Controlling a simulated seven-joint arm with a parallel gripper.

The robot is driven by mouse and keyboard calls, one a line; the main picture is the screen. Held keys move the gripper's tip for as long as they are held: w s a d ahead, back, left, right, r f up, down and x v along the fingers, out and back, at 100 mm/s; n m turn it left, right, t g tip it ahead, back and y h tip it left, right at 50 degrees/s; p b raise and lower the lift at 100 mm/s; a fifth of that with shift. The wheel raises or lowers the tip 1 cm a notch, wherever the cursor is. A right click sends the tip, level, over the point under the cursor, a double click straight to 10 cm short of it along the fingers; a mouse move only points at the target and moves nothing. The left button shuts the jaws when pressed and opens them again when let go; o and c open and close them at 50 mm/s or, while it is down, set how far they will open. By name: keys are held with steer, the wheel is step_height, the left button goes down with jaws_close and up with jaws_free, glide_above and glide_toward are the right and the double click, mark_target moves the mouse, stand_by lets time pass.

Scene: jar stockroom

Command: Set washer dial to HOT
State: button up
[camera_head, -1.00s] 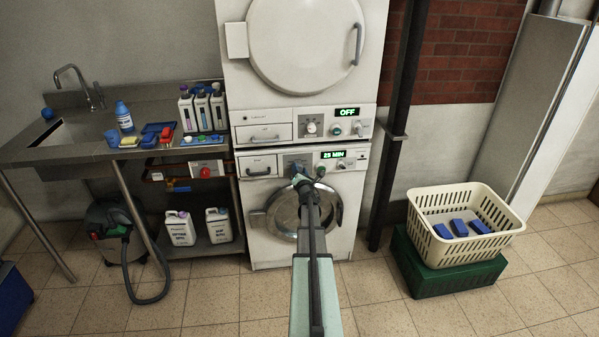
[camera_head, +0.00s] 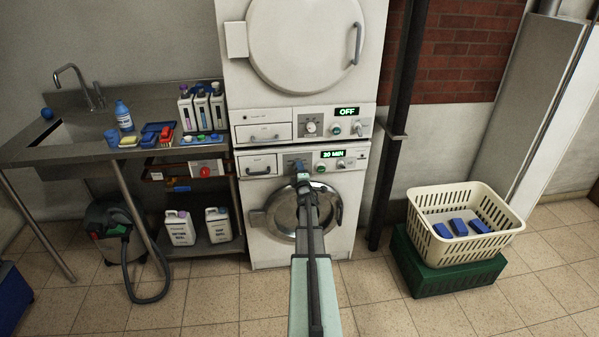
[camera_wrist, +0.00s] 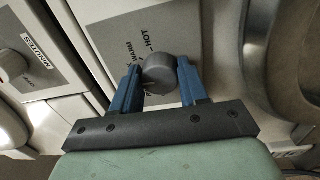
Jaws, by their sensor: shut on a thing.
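The washer (camera_head: 257,226) is the lower white machine, and its small display (camera_head: 333,154) reads what looks like 30 MIN. The dial is a grey round knob (camera_wrist: 159,72) on a grey plate (camera_wrist: 128,28) in the wrist view. The plate carries the words HOT and WARM above and beside the knob; any lower label is hidden. My gripper (camera_wrist: 160,80) has its blue fingers on both sides of the knob and is shut on it. In the head view my gripper (camera_head: 300,166) is at the washer's panel and hides the knob. I cannot tell which word the dial points to.
The round washer door (camera_head: 285,213) is just below my gripper. A second machine (camera_head: 247,112) with a display reading OFF stands on top. A dark pipe (camera_head: 392,120) stands to the right. A panel marked MINUTES (camera_wrist: 38,52) shows at left in the wrist view.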

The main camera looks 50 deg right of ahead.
steer(key=shift+w+a+f+m+g, duration=0.1)
steer(key=shift+m+g, duration=0.1)
steer(key=shift+m, duration=3.8)
steer(key=shift+a+f+m+g, duration=0.1)
steer(key=shift+m+g, duration=0.1)
steer(key=shift+m, duration=3.8)
steer(key=o, duration=1.1)
steer(key=shift+c, duration=0.2)
steer(key=v, duration=1.3)
steer(key=shift+a, duration=0.25)
